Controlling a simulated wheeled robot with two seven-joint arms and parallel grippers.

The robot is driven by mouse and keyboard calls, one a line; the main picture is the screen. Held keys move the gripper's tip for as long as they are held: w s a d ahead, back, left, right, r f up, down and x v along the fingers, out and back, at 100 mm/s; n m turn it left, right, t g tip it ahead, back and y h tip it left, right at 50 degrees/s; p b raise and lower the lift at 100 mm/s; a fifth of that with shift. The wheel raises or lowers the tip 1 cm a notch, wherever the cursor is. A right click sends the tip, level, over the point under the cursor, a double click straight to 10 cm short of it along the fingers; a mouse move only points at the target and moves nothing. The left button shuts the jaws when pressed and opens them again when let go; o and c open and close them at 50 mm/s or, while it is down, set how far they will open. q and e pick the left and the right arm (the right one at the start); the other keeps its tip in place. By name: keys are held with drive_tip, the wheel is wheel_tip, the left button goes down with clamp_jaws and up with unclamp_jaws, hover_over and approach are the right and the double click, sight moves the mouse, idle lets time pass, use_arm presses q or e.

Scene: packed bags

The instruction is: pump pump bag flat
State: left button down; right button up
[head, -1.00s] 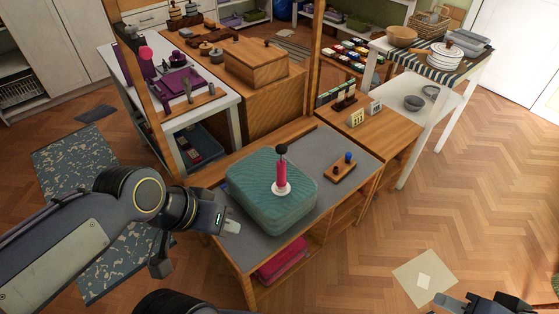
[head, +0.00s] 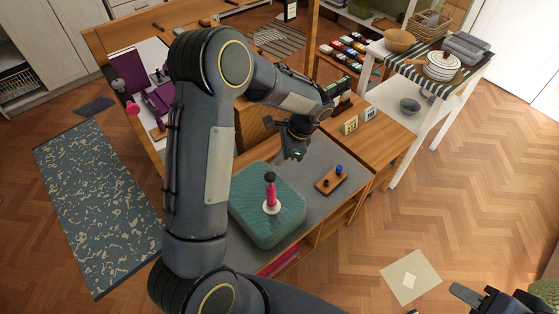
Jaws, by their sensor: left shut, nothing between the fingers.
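The pump bag (head: 285,219) is a teal, rounded, puffed-up bag lying on the grey top of the low wooden bench (head: 322,153). Its left side is partly hidden by my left arm. A pink hand pump (head: 270,194) with a dark knob (head: 270,176) stands upright on the bag, on a white round base (head: 271,208). The knob sits close above the pink body. My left gripper (head: 296,155) is shut and empty, pointing down above the bench, behind the bag and pump in the picture. My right gripper (head: 474,296) is at the lower right edge, away from the bench; its jaws are unclear.
A small wooden block with dark and blue knobs (head: 331,181) lies right of the bag. Number cards (head: 350,125) stand on the adjoining wooden surface. A white table (head: 431,103) with bowls and pots stands at the back right.

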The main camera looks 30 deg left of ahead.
sight(271, 175)
use_arm(q)
drive_tip(key=shift+w+d+f+m+y, duration=0.2)
drive_tip(key=shift+w+f+m, duration=0.15)
drive_tip(key=shift+w, duration=0.15)
drive_tip(key=shift+w+d+f+m+y, duration=0.2)
drive_tip(key=shift+w+f+m, duration=0.1)
drive_tip(key=shift+w, duration=0.15)
drive_tip(key=shift+a+f, duration=0.1)
drive_tip(key=shift+b+x, duration=1.55)
drive_tip(key=shift+x, duration=1.85)
drive_tip(key=shift+s, duration=0.1)
drive_tip(key=shift+f, duration=0.1)
